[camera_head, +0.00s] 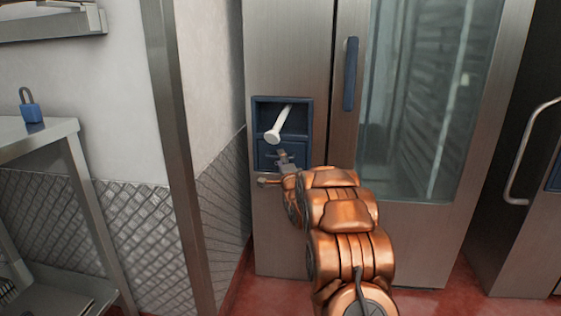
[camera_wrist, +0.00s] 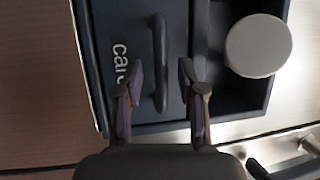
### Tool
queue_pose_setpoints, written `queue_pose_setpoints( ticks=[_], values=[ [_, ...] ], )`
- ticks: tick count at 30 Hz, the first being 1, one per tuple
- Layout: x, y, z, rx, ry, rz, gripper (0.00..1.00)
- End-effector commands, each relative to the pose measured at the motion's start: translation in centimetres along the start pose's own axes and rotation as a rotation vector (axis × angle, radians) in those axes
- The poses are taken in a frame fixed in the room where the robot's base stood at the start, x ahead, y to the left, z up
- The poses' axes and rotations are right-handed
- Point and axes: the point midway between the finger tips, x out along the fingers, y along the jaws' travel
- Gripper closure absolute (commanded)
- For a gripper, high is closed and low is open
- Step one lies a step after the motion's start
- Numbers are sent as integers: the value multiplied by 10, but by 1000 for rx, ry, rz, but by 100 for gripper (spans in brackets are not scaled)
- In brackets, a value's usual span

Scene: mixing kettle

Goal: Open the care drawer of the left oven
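The left oven (camera_head: 290,50) is a tall steel unit with a glass door. Its dark blue care drawer (camera_head: 266,150) sits low in a blue panel at the left and looks flush with it. In the wrist view the drawer front (camera_wrist: 110,25) shows the partly hidden label "care". A dark bar handle (camera_wrist: 160,65) stands out from it. My gripper (camera_wrist: 162,70) is open, with one fingertip on each side of the handle and visible gaps between. It also shows in the head view in front of the drawer (camera_head: 283,155), hiding part of it.
A white round-ended piece (camera_head: 273,136) sticks out of the recess above the drawer, close to my gripper. The oven's blue door handle (camera_head: 350,75) is up to the right. A steel table (camera_head: 40,130) with a blue padlock (camera_head: 31,110) stands at the left.

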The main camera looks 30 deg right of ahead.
Motion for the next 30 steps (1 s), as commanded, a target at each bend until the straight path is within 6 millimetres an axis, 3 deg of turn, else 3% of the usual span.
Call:
queue_pose_setpoints(
  ticks=[7, 18, 30],
  values=[
    [13, 0, 0, 1, 0, -3, 61],
    [16, -1, 0, 1, 0, -1, 61],
    [15, -1, 0, 1, 0, -1, 100]
  ],
)
